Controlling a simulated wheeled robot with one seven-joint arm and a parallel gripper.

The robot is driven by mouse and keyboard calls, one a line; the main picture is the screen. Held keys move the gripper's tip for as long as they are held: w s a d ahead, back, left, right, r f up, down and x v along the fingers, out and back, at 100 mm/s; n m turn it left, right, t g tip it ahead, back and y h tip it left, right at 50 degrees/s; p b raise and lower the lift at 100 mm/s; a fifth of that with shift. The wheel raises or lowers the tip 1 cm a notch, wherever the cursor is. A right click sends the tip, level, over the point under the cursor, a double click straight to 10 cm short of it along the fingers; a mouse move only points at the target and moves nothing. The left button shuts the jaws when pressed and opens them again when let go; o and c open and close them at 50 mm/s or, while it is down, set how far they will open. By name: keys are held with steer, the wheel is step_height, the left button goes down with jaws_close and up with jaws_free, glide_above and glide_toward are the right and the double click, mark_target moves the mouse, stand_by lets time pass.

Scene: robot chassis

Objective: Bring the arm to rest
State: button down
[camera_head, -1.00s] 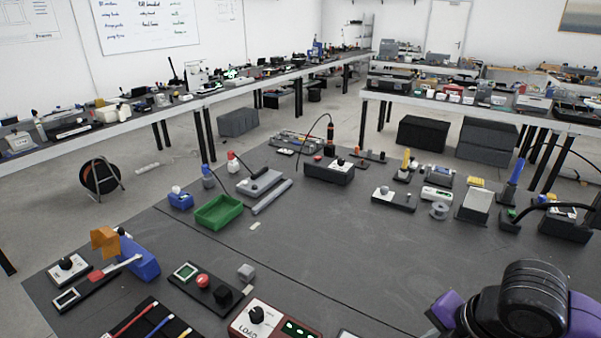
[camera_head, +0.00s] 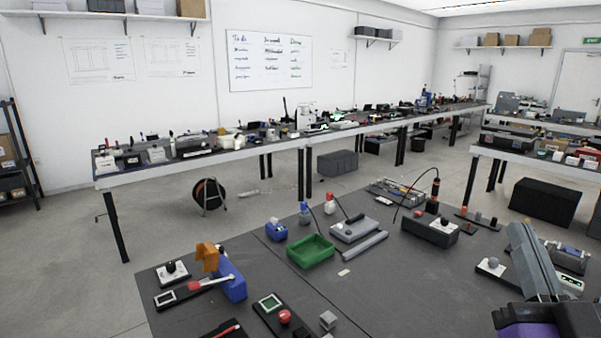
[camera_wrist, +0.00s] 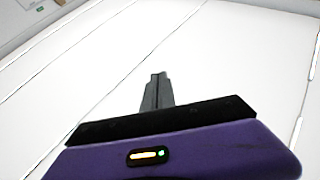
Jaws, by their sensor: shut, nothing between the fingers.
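My gripper (camera_wrist: 158,78) shows in the wrist view. Its two dark grey fingers are pressed together with nothing between them. The purple housing with a small lit panel fills the bottom of that view. The fingers point toward a bright white surface with thin dark lines, apparently the ceiling, and touch nothing there. In the head view, purple and dark grey parts of my arm stand at the lower right, in front of the bench and hiding some of its right side. The rest of the arm is outside the picture.
The dark workbench (camera_head: 390,285) carries a green tray (camera_head: 311,252), a blue clamp-like part (camera_head: 232,282), a grey box with a knob (camera_head: 430,230) and several small devices. Long tables (camera_head: 250,150) line the walls. Grey floor (camera_head: 90,260) is free at left.

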steer(key=s+a+f+g+y, duration=0.1)
steer(key=s+a+f+g, duration=0.2)
steer(key=s+f, duration=0.7)
steer(key=s+a+f+n+g+y, duration=0.1)
steer(key=s+a+f+g, duration=0.1)
steer(key=s+f, duration=0.8)
steer(key=s+a+f+g+y, duration=0.1)
steer(key=s+a+f+g, duration=0.2)
steer(key=s+f, duration=0.7)
steer(key=shift+s+a+n+g, duration=0.3)
steer(key=shift+s+g, duration=0.1)
steer(key=shift+s, duration=0.65)
steer(key=shift+f, duration=0.1)
